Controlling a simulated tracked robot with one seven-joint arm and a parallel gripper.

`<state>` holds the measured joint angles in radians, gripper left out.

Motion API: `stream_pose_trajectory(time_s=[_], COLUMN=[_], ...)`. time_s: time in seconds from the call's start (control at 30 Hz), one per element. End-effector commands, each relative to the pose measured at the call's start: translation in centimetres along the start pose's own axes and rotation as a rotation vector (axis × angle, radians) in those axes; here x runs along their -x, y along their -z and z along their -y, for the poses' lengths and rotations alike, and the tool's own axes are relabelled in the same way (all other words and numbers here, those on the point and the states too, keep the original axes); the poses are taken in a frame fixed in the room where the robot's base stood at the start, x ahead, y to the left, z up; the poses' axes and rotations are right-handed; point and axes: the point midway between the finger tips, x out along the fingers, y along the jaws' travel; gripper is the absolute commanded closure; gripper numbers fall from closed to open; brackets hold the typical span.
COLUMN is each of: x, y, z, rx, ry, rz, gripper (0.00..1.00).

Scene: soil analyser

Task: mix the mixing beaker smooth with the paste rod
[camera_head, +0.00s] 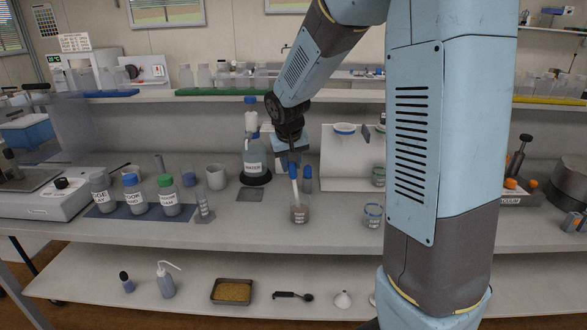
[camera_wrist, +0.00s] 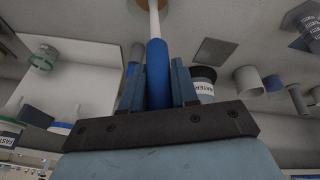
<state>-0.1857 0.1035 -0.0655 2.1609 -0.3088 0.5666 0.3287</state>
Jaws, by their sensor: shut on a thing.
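The paste rod has a blue handle (camera_wrist: 157,75) and a white shaft (camera_head: 295,192). My gripper (camera_head: 300,174) is shut on the blue handle, with a finger on each side of it in the wrist view (camera_wrist: 158,88). The shaft runs down, slightly tilted, into the mixing beaker (camera_head: 299,214), a small glass beaker with a label and brownish contents on the bench. The gripper is above the beaker. The rod's lower tip is hidden inside it, and I cannot tell how smooth the contents are.
A water bottle (camera_head: 254,160) stands behind left of the beaker. A glass jar (camera_head: 373,215) is to the right. The bench front around the beaker is clear.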

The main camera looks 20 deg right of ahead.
Motion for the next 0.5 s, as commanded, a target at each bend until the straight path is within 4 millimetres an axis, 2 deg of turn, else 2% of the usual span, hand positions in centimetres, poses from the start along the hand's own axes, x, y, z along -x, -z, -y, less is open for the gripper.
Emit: stream_pose_trajectory(time_s=[0.5], x=[3.1], y=[1.3], z=[0.0], rx=[0.000], ry=[0.000], rz=[-0.001], gripper=[1.00])
